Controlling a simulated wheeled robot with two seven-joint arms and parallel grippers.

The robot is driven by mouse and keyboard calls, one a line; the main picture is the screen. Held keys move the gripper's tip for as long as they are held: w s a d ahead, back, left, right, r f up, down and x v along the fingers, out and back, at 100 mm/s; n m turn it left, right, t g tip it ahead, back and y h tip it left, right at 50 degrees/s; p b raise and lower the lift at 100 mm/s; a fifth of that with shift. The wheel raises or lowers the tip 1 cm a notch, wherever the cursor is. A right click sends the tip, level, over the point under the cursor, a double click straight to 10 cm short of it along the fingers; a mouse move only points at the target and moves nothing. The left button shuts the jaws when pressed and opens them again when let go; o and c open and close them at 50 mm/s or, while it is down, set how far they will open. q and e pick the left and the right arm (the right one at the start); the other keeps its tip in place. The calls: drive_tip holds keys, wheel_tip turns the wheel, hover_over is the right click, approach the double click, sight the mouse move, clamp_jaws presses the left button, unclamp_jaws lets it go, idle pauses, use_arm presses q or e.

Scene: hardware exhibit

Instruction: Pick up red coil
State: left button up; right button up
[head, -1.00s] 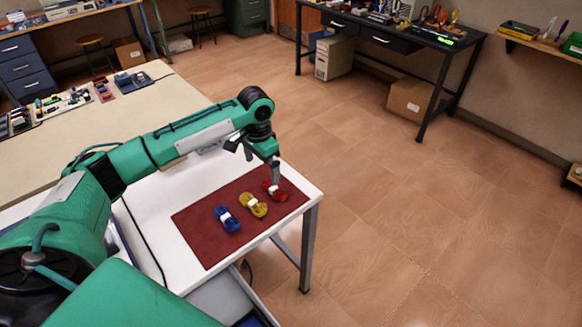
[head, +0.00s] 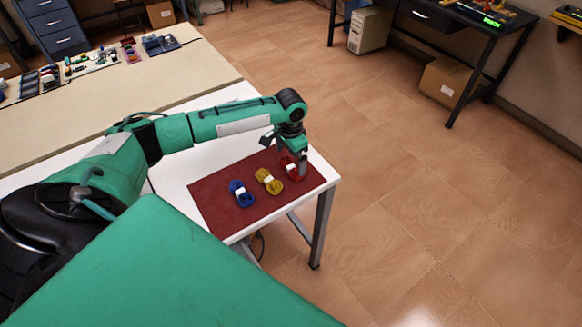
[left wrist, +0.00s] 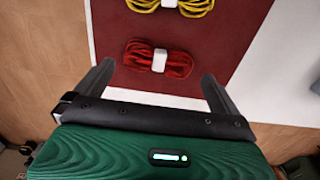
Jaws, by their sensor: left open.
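The red coil (head: 289,166) lies on the dark red mat (head: 222,209), near the mat's right end. In the left wrist view the red coil (left wrist: 176,64), with a white band around its middle, lies ahead of and between the two fingers. My left gripper (head: 302,168) is at the red coil and partly hides it in the head view. In the left wrist view the left gripper (left wrist: 158,80) is open, with nothing between its fingertips. My right gripper is not in view.
A yellow coil (head: 268,181) and a blue coil (head: 241,193) lie left of the red one on the mat. The mat is on a white table (head: 318,164). A beige table (head: 130,95) with small electronic parts stands behind. Open floor lies to the right.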

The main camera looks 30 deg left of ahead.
sight(291, 167)
use_arm(q)
wheel_tip(291, 167, down, 4)
drive_tip(key=shift+r+p, duration=0.25)
drive_tip(key=shift+p, duration=0.15)
drive_tip(key=shift+f, duration=0.2)
drive_tip(key=c, duration=0.6)
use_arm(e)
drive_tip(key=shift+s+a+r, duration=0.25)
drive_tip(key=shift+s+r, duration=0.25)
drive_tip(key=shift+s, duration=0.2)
use_arm(q)
drive_tip(key=shift+r, duration=0.1)
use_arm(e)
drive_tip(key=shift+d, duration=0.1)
